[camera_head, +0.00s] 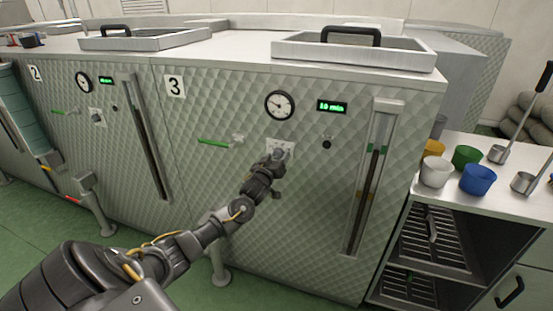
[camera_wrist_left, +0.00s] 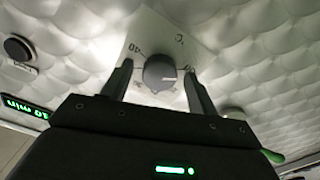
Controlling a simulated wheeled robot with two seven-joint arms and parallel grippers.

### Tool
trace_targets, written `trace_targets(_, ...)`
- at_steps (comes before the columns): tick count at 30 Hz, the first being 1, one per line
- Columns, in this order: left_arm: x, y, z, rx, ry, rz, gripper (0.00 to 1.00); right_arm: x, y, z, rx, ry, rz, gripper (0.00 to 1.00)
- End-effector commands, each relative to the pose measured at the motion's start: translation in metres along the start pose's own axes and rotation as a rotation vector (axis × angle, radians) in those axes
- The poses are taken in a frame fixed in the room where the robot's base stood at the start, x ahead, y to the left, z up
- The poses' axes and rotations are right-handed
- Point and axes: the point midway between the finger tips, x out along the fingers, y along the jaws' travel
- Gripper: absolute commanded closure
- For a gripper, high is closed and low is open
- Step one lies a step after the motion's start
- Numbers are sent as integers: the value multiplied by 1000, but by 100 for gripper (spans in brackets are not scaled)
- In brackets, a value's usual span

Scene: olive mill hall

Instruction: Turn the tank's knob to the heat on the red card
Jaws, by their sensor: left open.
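The tank marked 3 (camera_head: 230,110) has a small white dial plate (camera_head: 290,146) on its quilted steel front. In the left wrist view the round grey knob (camera_wrist_left: 158,76) sits on that plate (camera_wrist_left: 160,30). A pale mark on the knob points right in that view. The plate shows "°C", a "40" and another number partly hidden by a finger. My left gripper (camera_head: 274,157) is at the knob; in the wrist view its open fingers (camera_wrist_left: 159,70) stand either side, with a gap on each side. I cannot make out a red card. My right gripper is out of view.
A gauge (camera_head: 280,105), a green "10 min" display (camera_head: 332,107) and a sight tube (camera_head: 372,175) are on the same front. A green-handled lever (camera_head: 213,142) is left of the knob. Cups, including a blue one (camera_head: 478,179), stand on the right-hand bench.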

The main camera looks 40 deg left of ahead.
Motion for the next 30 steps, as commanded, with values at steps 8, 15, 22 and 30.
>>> trace_targets(8, 0, 0, 0, 0, 0, 0, 60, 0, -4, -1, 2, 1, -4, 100)
trace_targets(15, -1, 2, 1, 1, 0, 1, 86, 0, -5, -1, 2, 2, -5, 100)
trace_targets(22, 0, 1, 0, 31, -1, 1, 85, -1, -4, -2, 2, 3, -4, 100)
trace_targets(30, 0, 1, -1, 186, -1, 1, 85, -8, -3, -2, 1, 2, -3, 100)
